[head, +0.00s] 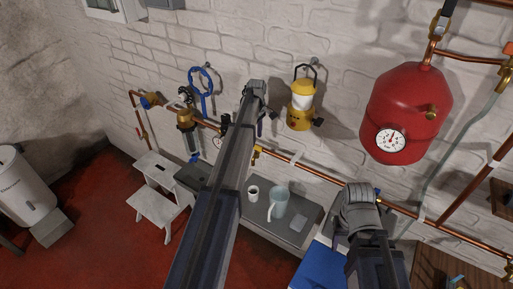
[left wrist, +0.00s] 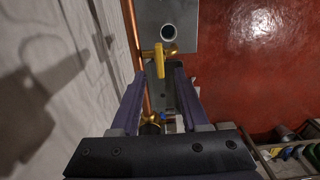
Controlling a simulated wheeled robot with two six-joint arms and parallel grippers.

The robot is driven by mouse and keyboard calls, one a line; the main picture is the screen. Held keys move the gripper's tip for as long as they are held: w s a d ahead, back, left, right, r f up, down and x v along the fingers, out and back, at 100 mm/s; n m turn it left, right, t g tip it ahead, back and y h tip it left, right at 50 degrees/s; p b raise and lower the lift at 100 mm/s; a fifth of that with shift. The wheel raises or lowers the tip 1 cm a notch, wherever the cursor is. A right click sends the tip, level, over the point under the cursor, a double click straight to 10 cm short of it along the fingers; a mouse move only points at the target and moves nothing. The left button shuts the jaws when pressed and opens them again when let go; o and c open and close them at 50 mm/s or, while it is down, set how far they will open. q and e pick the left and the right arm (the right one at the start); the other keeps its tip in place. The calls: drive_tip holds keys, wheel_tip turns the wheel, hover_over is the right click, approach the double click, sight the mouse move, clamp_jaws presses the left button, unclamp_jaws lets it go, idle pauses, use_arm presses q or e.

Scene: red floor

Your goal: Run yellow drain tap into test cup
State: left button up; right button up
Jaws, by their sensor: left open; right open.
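The yellow drain tap (head: 257,153) sits on the copper pipe along the wall, partly behind my left arm in the head view. In the left wrist view, its yellow lever (left wrist: 159,58) shows just beyond my left gripper (left wrist: 160,76), whose fingers are apart and empty. A small white cup (head: 253,193) stands upright on a grey bench (head: 262,223). The cup also shows in the left wrist view (left wrist: 168,32), its open mouth beyond the tap. My right gripper (head: 341,240) is low at the right, mostly hidden by its own wrist; no held object shows.
A pale blue jug (head: 279,202) stands right of the cup. A yellow lantern (head: 301,112) and a red pressure vessel (head: 405,105) are on the wall. A blue box (head: 318,268) is below my right arm. A white step stool (head: 157,205) stands left on the red floor.

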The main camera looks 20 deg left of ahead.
sight(257, 149)
use_arm(q)
wheel_tip(257, 149, down, 5)
drive_tip(key=b, duration=0.4)
drive_tip(key=shift+f+b, duration=0.2)
drive_tip(key=shift+b, duration=0.1)
clamp_jaws()
